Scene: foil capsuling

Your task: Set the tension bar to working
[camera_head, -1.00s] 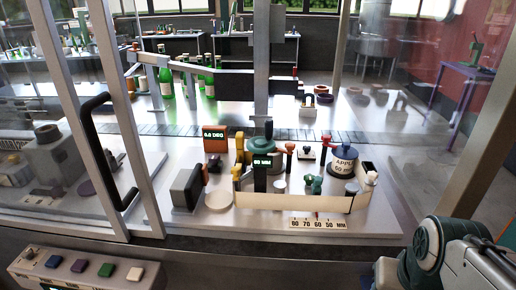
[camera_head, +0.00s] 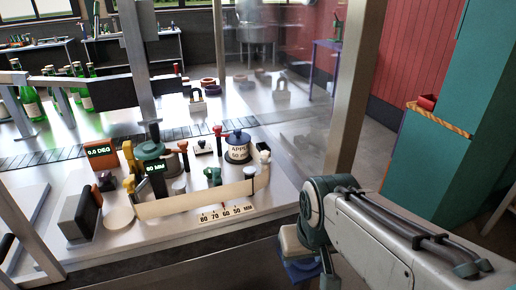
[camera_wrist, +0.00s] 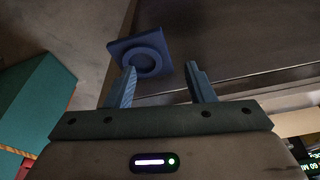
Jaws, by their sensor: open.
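The foil machine stands on a pale bench behind a low cream guard strip (camera_head: 190,204). No part is plainly marked as the tension bar. Candidates are a post with a red knob (camera_head: 217,130) and one with an orange-brown knob (camera_head: 183,146), both upright beside the blue-topped spool (camera_head: 238,146). An orange-framed display (camera_head: 101,151) reads 0.0 DEG, and a dark display (camera_head: 155,168) reads 60 MM. My gripper (camera_wrist: 160,88) is open and empty in the wrist view. It is well to the right of the machine, away from all these parts.
A millimetre scale (camera_head: 226,213) lies at the bench front. A metal post (camera_head: 355,90) and clear panel stand at the bench's right. A teal cabinet (camera_head: 430,150) is at far right. A blue square piece with a round ring (camera_wrist: 140,53) shows beyond my fingers.

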